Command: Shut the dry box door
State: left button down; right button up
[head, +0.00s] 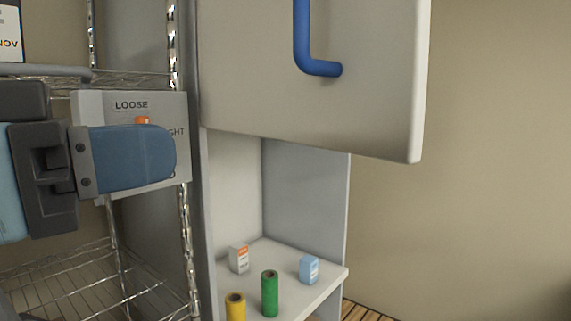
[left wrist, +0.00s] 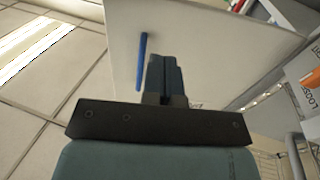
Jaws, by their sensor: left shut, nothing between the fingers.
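The dry box door (head: 365,95) is a pale panel standing open at the top of the head view, with a blue bar handle (head: 302,45) on its face. The door also fills the upper middle of the left wrist view (left wrist: 215,40), where the blue handle (left wrist: 142,62) is left of the fingers. My left gripper (head: 170,155) is at the left of the head view, in front of the wire rack and left of the door. Its fingers are shut and empty, and in the left wrist view they point toward the door. My right gripper is not in view.
Below the door is an open shelf (head: 325,278) with a green roll (head: 270,293), a yellow roll (head: 235,306) and two small boxes, one white (head: 239,258) and one blue (head: 309,269). A wire rack (head: 70,285) stands at left, with a sign (head: 115,105) reading LOOSE. Bare wall lies at right.

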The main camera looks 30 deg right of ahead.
pick_arm(q)
jog(key=p, duration=0.2)
send_near(326, 137)
jog(key=d, duration=0.6)
jog(key=shift+w+r, duration=0.2)
jog(key=shift+w, duration=0.2)
jog(key=shift+w+d+f, duration=0.1)
jog(key=shift+d, duration=0.65)
